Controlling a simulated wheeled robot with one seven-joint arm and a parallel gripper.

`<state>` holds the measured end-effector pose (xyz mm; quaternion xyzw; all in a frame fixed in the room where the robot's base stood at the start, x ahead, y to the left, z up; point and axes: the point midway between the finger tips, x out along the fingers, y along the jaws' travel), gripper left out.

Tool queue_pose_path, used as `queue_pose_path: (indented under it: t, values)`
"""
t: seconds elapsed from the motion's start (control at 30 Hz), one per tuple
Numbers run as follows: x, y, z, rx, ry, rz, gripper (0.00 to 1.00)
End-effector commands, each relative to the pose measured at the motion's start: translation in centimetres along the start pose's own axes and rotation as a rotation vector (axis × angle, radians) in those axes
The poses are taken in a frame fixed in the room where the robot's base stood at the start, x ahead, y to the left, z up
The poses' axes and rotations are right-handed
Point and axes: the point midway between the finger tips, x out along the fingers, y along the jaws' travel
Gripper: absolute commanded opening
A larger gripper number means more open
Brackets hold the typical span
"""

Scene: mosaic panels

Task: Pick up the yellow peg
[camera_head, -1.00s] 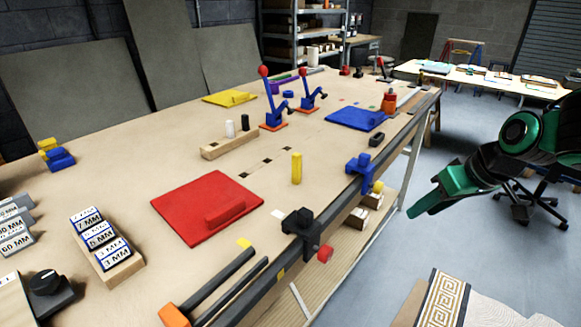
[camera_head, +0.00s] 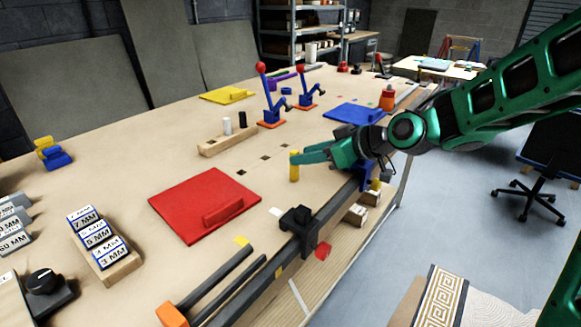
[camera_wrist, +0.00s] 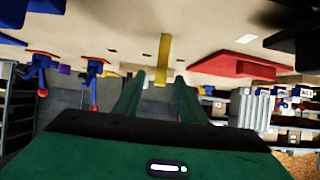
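The yellow peg (camera_head: 294,170) stands upright on the wooden table (camera_head: 150,165), to the right of the red panel. My gripper (camera_head: 303,157) reaches in from the right at the height of the peg's upper part, its tips right by the peg. In the wrist view, which is upside down, the yellow peg (camera_wrist: 163,60) shows between the two green fingertips of my gripper (camera_wrist: 160,77). There is a gap on each side of the peg, so the gripper is open. In the head view the near finger hides how far the peg sits between the fingers.
The red panel (camera_head: 180,205) with a raised block lies left of the peg. A wooden holder (camera_head: 215,146) with white and black pegs and blue toggle clamps (camera_head: 270,105) stand behind. A blue panel (camera_head: 350,112) lies farther back. A black clamp (camera_head: 298,218) sits at the table's edge.

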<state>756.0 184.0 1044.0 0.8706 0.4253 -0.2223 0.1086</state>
Motion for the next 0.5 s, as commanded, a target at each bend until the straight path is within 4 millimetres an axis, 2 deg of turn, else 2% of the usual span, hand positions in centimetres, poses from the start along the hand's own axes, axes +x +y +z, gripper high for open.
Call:
queue_pose_path:
  t: [0.3,0.5]
  values:
    - [4.0,0.0,0.5,0.001,-0.001,-0.002,0.38]
    - [5.0,0.0,0.5,0.0,-0.001,0.0,0.38]
